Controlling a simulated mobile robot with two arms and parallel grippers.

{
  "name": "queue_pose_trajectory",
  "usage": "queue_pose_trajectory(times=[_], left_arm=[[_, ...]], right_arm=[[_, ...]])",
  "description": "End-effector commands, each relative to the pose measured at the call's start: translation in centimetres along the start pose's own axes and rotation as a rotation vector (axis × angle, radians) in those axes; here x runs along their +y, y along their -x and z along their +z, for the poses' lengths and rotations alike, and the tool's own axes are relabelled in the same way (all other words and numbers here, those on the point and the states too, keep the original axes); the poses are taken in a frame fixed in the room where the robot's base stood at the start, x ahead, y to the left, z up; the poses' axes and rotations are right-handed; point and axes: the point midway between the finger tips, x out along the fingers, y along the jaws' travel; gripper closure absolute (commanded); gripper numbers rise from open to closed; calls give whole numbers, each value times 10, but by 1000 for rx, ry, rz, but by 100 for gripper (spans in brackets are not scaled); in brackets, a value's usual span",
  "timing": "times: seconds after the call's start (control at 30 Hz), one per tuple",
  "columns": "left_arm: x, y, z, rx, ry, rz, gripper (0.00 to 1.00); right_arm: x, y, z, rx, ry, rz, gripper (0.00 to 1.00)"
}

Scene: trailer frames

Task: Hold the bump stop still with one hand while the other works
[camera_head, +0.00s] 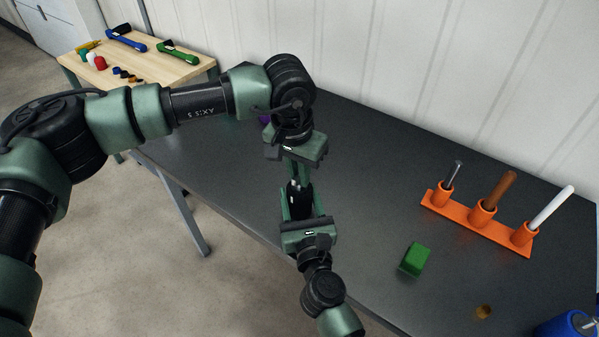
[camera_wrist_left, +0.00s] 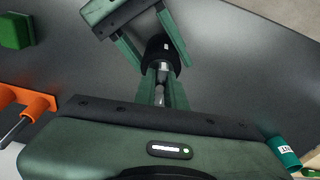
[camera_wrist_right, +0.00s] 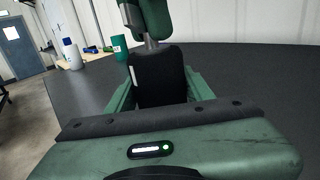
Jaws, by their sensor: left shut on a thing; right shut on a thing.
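The bump stop, a dark black cylinder (camera_wrist_left: 160,52) with a bright metal stud, is held above the dark table between my two grippers. My right gripper (camera_head: 297,208) comes up from the bottom of the head view. It is shut around the black body, which fills its jaws in the right wrist view (camera_wrist_right: 160,82). My left gripper (camera_head: 298,180) points down from above. It is shut on the metal stud (camera_wrist_left: 161,85) at the other end. The grippers face each other, close together. The fingers partly hide the bump stop in the head view.
An orange rack (camera_head: 465,225) with three upright tools stands at the right. A green block (camera_head: 414,258), a small brass-coloured piece (camera_head: 483,312) and a blue object (camera_head: 568,326) are nearer the front. A wooden side table (camera_head: 140,66) with small items stands back left.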

Motion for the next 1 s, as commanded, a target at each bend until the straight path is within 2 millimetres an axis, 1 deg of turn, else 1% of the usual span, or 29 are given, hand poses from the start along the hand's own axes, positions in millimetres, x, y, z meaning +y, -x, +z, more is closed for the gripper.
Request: queue_pose_trajectory(times=[0.03, 0.07, 0.1, 0.4, 0.53, 0.67, 0.9, 1.0], left_arm=[[1, 0, 0, -1, -23, 5, 83], [1, 0, 0, -1, -19, 5, 75], [1, 0, 0, -1, -18, 4, 64], [0, 0, 0, -1, -15, 2, 63], [0, 7, 0, 0, -15, 2, 63], [0, 28, -1, 3, -15, 2, 63], [0, 80, -1, 3, -15, 2, 63], [0, 97, -1, 1, -15, 3, 63]], right_arm=[[0, 0, 0, 0, 0, -1, 95], [0, 0, 0, 0, 0, -1, 95], [-1, 0, 0, 0, 0, -1, 95], [-1, 0, 0, 0, 1, -1, 95], [-1, 0, 0, 0, 1, -1, 95], [-1, 0, 0, 0, 1, -1, 95], [-1, 0, 0, 1, 1, -1, 95], [-1, 0, 0, 0, 1, -1, 95]])
